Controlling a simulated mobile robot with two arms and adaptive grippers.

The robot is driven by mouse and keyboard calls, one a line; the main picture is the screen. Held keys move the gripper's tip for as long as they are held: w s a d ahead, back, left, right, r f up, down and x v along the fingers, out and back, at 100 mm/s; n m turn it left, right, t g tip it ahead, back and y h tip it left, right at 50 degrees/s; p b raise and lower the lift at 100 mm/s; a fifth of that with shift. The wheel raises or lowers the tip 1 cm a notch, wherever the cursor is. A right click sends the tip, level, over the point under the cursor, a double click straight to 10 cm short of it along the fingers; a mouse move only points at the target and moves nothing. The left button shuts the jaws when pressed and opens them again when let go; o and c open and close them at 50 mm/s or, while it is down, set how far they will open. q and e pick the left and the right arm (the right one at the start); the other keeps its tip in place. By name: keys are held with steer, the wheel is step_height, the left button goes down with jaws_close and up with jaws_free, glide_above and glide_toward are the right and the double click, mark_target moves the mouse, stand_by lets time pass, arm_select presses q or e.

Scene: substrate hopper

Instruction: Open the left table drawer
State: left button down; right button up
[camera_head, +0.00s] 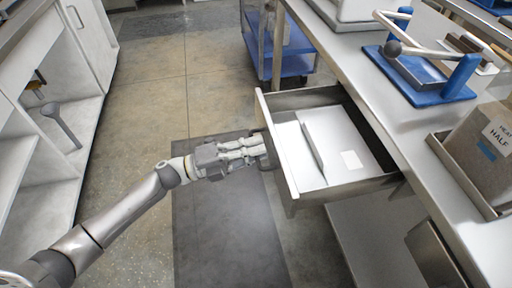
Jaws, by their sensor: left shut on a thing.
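The left table drawer (283,173) is pulled well out from under the metal table (400,125) on the right side of the head view. The handle itself is mostly hidden by the fingers. My right gripper is not in view.
On the table stand a blue-based device with a lever (457,80) and a tray holding a labelled brown block (485,145). A blue cart (290,64) stands behind the drawer. White shelving (60,135) is at left. The floor between is clear, with a dark mat (225,230).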

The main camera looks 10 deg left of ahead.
arm_select(q)
steer(key=c, duration=1.5)
jaws_free()
steer(key=shift+a+f, duration=0.1)
steer(key=shift+a, duration=0.1)
steer(key=v, duration=1.1)
steer(key=shift+s+a, duration=0.15)
steer(key=shift+a, duration=0.15)
steer(key=shift+f, duration=0.1)
